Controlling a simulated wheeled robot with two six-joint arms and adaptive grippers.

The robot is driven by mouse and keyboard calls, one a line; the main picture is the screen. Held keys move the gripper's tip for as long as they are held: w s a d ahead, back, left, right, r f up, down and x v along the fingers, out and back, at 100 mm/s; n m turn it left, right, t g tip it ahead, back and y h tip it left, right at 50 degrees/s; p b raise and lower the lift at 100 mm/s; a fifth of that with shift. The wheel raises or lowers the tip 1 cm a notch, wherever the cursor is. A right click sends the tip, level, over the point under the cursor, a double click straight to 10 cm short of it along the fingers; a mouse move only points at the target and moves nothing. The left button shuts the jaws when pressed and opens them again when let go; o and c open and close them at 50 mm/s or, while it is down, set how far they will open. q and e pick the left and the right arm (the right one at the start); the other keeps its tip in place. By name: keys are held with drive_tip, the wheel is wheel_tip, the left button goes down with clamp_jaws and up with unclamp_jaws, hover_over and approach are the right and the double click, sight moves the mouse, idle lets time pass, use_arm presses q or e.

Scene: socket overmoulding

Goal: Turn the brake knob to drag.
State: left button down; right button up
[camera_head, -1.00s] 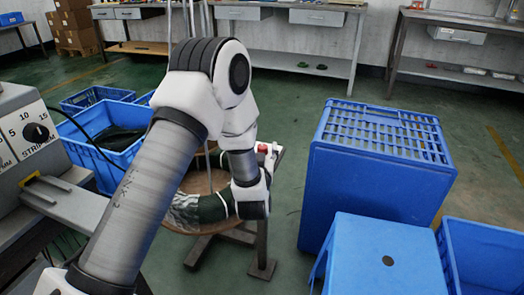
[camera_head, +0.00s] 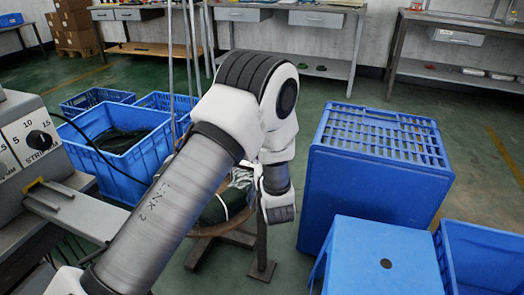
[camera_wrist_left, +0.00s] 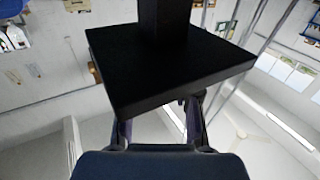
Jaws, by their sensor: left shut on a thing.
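My left arm reaches across the head view, its wrist beside the reel stand (camera_head: 262,238); its gripper is hidden there. In the left wrist view my left gripper (camera_wrist_left: 158,128) is shut, its two fingers running up behind a black square plate (camera_wrist_left: 170,80) with a thick black bar on it. The plate hides the fingertips and what they grip. The brake knob itself does not show clearly in either view; my arm covers the top of the stand. A reel with dark green cable (camera_head: 228,203) sits on the stand, partly behind my arm. My right gripper is out of view.
A large blue crate stack (camera_head: 375,190) stands right of my wrist, with a blue stool (camera_head: 385,255) in front. Green floor is open behind the stand.

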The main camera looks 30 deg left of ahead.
use_arm(q)
drive_tip(key=n+g+y, duration=0.1)
drive_tip(key=n+g+y+p, duration=0.1)
drive_tip(key=g, duration=0.1)
drive_tip(key=shift+w+d+r+n+y, duration=0.1)
drive_tip(key=shift+w+d+n+y, duration=0.1)
drive_tip(key=shift+n+y, duration=0.2)
drive_tip(key=n+g+y+p, duration=0.1)
drive_tip(key=g, duration=0.1)
drive_tip(key=shift+w+n+g, duration=0.1)
drive_tip(key=shift+n+g, duration=0.3)
drive_tip(key=shift+n+g+y, duration=0.7)
drive_tip(key=shift+n+g, duration=0.1)
drive_tip(key=shift+g, duration=0.4)
drive_tip(key=shift+w+n+g+y, duration=0.15)
drive_tip(key=shift+n+g+y, duration=0.15)
drive_tip(key=shift+n+g, duration=1.35)
drive_tip(key=shift+g, duration=0.65)
drive_tip(key=c, duration=0.8)
unclamp_jaws()
